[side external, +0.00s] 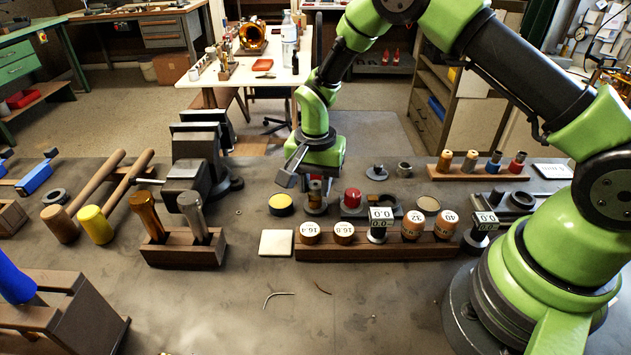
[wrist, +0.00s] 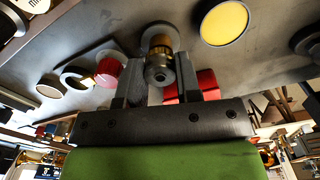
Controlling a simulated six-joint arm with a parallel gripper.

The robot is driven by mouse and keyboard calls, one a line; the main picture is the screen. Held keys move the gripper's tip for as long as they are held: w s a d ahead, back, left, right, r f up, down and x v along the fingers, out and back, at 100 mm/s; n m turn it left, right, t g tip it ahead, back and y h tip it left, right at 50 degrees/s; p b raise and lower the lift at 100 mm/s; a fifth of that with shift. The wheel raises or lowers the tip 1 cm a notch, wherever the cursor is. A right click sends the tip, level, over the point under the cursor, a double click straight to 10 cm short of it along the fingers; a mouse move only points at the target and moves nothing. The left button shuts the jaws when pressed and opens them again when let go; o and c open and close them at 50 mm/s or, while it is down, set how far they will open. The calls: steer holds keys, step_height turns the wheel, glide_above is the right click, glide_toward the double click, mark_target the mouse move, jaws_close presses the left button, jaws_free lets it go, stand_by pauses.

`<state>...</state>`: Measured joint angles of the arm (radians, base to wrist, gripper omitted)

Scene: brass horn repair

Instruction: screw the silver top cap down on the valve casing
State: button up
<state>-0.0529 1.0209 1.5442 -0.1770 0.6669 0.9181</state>
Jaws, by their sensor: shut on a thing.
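The brass valve casing (side external: 315,186) stands upright on a round grey base (side external: 315,208) on the bench. In the wrist view the brass casing (wrist: 160,42) shows beyond a silver piece, which looks like the silver top cap (wrist: 160,72), at its near end. My gripper (wrist: 163,80) points down over the casing, with a finger on each side of the cap, and is shut on it. The cap appears in line with the casing. In the side view my gripper (side external: 314,180) hides most of the cap, so the thread and any gap cannot be seen.
A yellow-topped tin (side external: 281,204) stands left of the casing and a red-topped piece (side external: 352,197) close on its right. A wooden rack (side external: 370,253) with gauges and round-topped pieces lies in front. A vise (side external: 195,165) is left.

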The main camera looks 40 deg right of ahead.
steer(key=m, duration=0.4)
stand_by(0.3)
steer(key=o, duration=1.3)
steer(key=shift+c, duration=0.2)
